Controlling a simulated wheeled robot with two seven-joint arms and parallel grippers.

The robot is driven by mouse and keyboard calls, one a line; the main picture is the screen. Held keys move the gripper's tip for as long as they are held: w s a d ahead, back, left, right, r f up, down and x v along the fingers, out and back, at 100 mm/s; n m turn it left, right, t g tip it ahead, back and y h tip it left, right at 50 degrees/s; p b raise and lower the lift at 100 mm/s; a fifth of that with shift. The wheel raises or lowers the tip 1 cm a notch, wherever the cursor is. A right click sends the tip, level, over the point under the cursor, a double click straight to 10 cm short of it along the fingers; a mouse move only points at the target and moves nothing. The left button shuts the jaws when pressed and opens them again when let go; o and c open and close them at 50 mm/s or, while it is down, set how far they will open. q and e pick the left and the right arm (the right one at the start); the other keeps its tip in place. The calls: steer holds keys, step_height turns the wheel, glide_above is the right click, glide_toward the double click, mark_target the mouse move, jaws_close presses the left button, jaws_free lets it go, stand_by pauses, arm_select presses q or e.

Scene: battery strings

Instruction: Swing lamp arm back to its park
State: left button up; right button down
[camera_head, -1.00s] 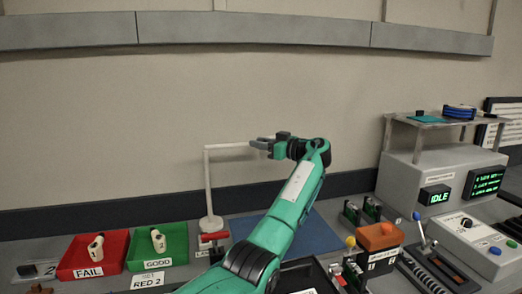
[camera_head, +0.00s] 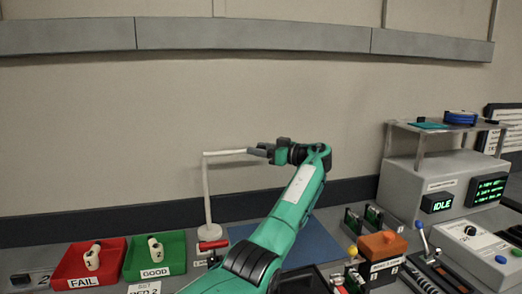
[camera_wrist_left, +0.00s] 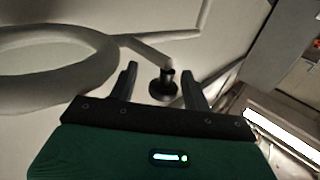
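The lamp is a thin white post (camera_head: 206,188) on a round white base, with a white horizontal arm (camera_head: 226,152) reaching right from its top. My left gripper (camera_head: 259,150) is at the right end of that lamp arm. In the left wrist view, a dark knob (camera_wrist_left: 163,86) with a round flange stands between the two fingers of the left gripper (camera_wrist_left: 163,82), at the end of a pale bar (camera_wrist_left: 147,51). Gaps show between the knob and both fingers, so the gripper looks open around it. Contact cannot be told. My right gripper is out of view. No park marking is clearly visible.
A red FAIL tray (camera_head: 62,271) and a green GOOD tray (camera_head: 133,262) hold pale pieces at left. A blue mat (camera_head: 240,232) lies behind my arm. At right are an orange block (camera_head: 382,244), a grey IDLE console (camera_head: 402,190) and a lever (camera_head: 423,238).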

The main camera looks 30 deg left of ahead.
arm_select(q)
steer(key=shift+d, duration=0.2)
steer(key=d+b, duration=0.2)
steer(key=d, duration=1.1)
steer(key=shift+w+d, duration=0.2)
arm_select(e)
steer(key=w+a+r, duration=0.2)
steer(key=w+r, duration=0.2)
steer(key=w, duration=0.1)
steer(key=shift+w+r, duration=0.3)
arm_select(q)
steer(key=shift+r, duration=0.1)
